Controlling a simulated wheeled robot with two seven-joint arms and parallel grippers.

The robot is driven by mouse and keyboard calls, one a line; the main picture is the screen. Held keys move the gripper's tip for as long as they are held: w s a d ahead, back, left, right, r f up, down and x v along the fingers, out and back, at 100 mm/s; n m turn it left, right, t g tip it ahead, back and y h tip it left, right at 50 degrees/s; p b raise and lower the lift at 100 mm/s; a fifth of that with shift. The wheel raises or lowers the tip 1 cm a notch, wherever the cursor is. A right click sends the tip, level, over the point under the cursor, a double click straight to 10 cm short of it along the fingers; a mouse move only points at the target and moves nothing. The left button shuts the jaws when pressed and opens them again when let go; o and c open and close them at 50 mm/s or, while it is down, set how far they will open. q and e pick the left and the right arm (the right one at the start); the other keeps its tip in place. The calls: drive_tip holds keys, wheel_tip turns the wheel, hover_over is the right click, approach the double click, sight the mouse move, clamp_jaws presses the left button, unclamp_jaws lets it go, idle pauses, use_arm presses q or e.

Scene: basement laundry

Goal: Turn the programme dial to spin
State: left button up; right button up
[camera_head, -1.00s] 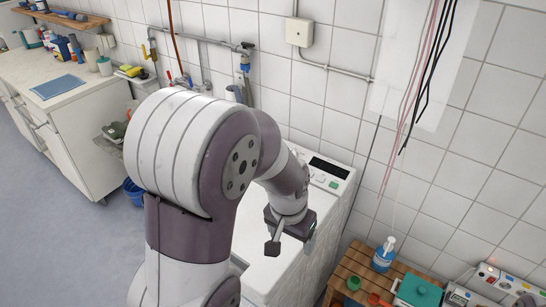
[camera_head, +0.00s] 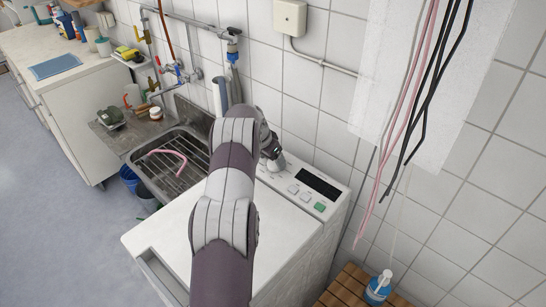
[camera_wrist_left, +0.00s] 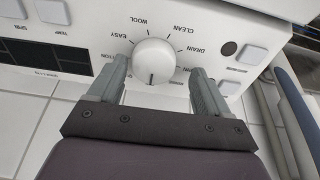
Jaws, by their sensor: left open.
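The white programme dial (camera_wrist_left: 153,62) shows in the left wrist view on the washing machine's panel, with its dark pointer line towards the picture's bottom. Around it I read EASY, WOOL, CLEAN and DRAIN; the labels beside the fingers are partly hidden. My left gripper (camera_wrist_left: 158,68) is open, one finger on each side of the dial, with gaps visible between fingers and knob. In the head view the dial (camera_head: 277,163) shows just below my left gripper (camera_head: 271,151), at the left end of the panel (camera_head: 308,180). My right gripper is not in view.
The panel also has a dark display (camera_head: 319,184), small buttons and a green button (camera_head: 320,207). A steel sink (camera_head: 175,150) with a pink hose adjoins the machine's left. Pipes run along the tiled wall behind. Cables hang at the right above a wooden slatted surface.

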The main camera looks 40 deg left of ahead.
use_arm(q)
drive_tip(key=shift+w+d+f, duration=0.15)
drive_tip(key=shift+d+f, duration=0.1)
drive_tip(key=shift+s+d+r, duration=0.15)
drive_tip(key=shift+s+d, duration=0.15)
drive_tip(key=shift+s, duration=0.1)
drive_tip(key=shift+w+a+f, duration=0.15)
drive_tip(key=shift+f, duration=0.1)
drive_tip(key=shift+w+f, duration=0.15)
drive_tip(key=c, duration=1)
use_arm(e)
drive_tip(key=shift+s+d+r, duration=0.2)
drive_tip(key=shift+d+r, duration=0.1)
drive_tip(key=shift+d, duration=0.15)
